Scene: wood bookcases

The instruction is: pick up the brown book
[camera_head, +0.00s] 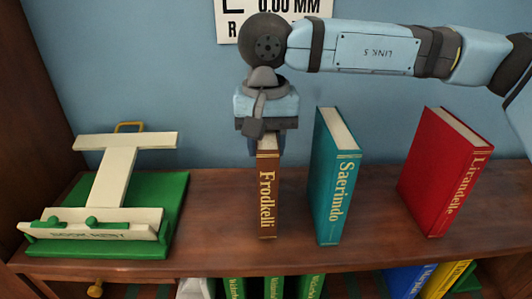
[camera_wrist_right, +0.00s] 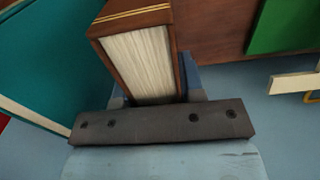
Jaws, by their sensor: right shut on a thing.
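The brown book (camera_head: 268,195), lettered "Frodkelli" in gold on its spine, stands upright on the wooden shelf top. My right gripper (camera_head: 266,145) comes down from above and is shut on the book's upper end. In the right wrist view the brown book (camera_wrist_right: 140,50) shows its page edges and brown cover between the fingers, beyond the dark gripper bar. Whether the book's lower end touches the shelf is hard to tell. My left gripper is not in view.
A green and white book rest (camera_head: 115,200) lies at the left. More books (camera_head: 275,288) sit on the shelf below. A blue wall is behind.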

